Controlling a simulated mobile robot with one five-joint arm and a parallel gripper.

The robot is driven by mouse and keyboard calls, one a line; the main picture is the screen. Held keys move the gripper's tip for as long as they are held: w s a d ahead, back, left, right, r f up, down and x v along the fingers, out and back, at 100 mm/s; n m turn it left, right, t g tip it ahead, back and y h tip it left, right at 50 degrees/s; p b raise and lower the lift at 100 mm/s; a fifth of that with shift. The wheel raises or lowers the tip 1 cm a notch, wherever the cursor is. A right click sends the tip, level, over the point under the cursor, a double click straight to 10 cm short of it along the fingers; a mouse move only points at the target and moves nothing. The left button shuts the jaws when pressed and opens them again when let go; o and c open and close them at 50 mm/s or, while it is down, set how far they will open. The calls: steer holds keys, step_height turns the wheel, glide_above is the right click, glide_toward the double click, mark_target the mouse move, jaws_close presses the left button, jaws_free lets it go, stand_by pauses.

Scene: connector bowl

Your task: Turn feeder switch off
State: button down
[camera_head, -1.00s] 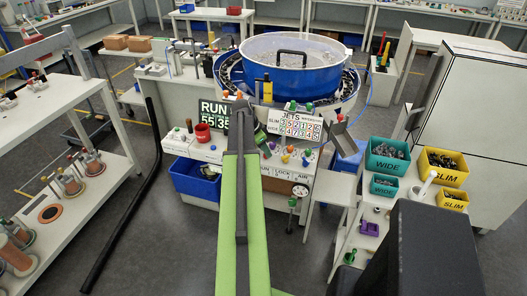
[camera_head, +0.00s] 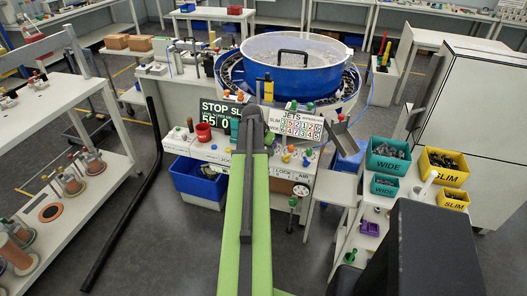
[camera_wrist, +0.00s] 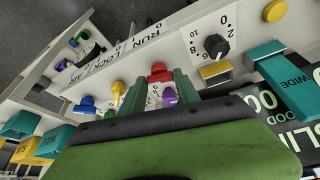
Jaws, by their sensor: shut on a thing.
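In the wrist view, my gripper (camera_wrist: 163,82) has its two green fingers at a red knob (camera_wrist: 160,72) on the white control panel (camera_wrist: 120,68), shut on it. A purple knob (camera_wrist: 170,97) shows between the fingers, nearer the palm. I read no feeder label beside the red knob, so I cannot tell by print which control is the feeder switch. In the head view, my arm reaches the panel front and hides the fingertips. The display (camera_head: 213,108) there reads STOP, partly covered by my arm.
A yellow knob (camera_wrist: 118,92), a blue knob (camera_wrist: 87,105) and a black dial (camera_wrist: 216,46) with a number scale are close by. The blue bowl (camera_head: 290,75) stands behind the panel. Bins labelled WIDE (camera_head: 388,157) and SLIM (camera_head: 443,166) stand at right.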

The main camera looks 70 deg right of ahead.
steer(key=n, duration=0.2)
steer(key=n+t, duration=0.1)
steer(key=n, duration=0.1)
steer(key=s+n+t, duration=0.1)
steer(key=n, duration=0.1)
steer(key=shift+d, duration=0.25)
steer(key=n+t, duration=0.1)
steer(key=n, duration=0.1)
steer(key=n+t+y, duration=0.1)
steer(key=n, duration=0.2)
steer(key=shift+d, duration=0.15)
steer(key=shift+n, duration=0.5)
steer(key=c, duration=0.9)
jaws_free()
steer(key=shift+r, duration=0.15)
